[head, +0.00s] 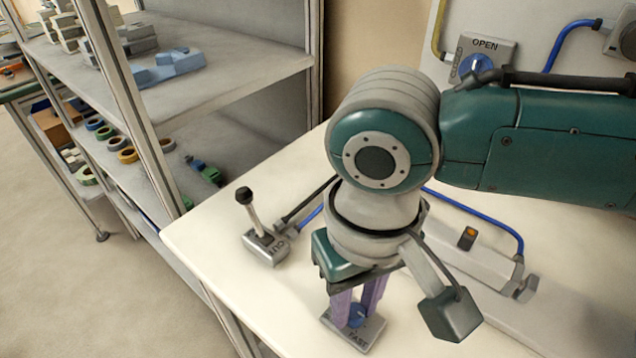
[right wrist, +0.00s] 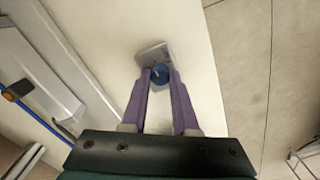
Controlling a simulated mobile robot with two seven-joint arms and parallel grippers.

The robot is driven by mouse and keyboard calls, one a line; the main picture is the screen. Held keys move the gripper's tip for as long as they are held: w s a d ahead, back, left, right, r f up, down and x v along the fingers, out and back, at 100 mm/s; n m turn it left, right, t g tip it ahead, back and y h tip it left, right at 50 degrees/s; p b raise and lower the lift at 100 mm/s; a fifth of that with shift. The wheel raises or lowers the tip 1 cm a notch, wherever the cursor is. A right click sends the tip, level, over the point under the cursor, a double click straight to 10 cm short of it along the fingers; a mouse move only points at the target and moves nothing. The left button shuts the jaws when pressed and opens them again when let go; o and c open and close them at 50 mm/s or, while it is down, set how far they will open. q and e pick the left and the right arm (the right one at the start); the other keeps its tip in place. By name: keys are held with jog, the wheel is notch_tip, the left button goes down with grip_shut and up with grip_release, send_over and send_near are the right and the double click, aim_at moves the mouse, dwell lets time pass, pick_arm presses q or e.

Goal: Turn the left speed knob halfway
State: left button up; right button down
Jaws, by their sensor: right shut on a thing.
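The speed knob (head: 356,316) is a blue dial on a small grey plate (head: 370,334) marked FAST, near the table's front edge. In the right wrist view the blue knob (right wrist: 159,74) sits between my fingertips, on its grey plate (right wrist: 152,55). My right gripper (head: 355,312) points down over the plate, and its purple fingers are shut on the knob. The fingers hide part of the knob and plate, so the dial's exact angle cannot be told. My left gripper is in neither view.
A lever box marked CUT (head: 264,247) stands left of my right gripper on the white table (head: 215,235). A long grey unit with an orange switch (head: 467,237) lies behind on the right. A blue knob marked OPEN (head: 477,66) is on the wall. Shelves (head: 230,75) with tape rolls stand left.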

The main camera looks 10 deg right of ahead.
dwell(0.4)
jog(key=shift+r+n+p, duration=0.15)
jog(key=shift+n+p, duration=0.8)
jog(key=shift+n, duration=0.25)
jog(key=n+p, duration=0.1)
jog(key=n, duration=0.3)
jog(key=shift+n+p, duration=0.3)
jog(key=shift+p, duration=0.1)
jog(key=n+p, duration=0.1)
jog(key=n, duration=0.7)
jog(key=shift+a, duration=0.1)
jog(key=shift+n, duration=0.7)
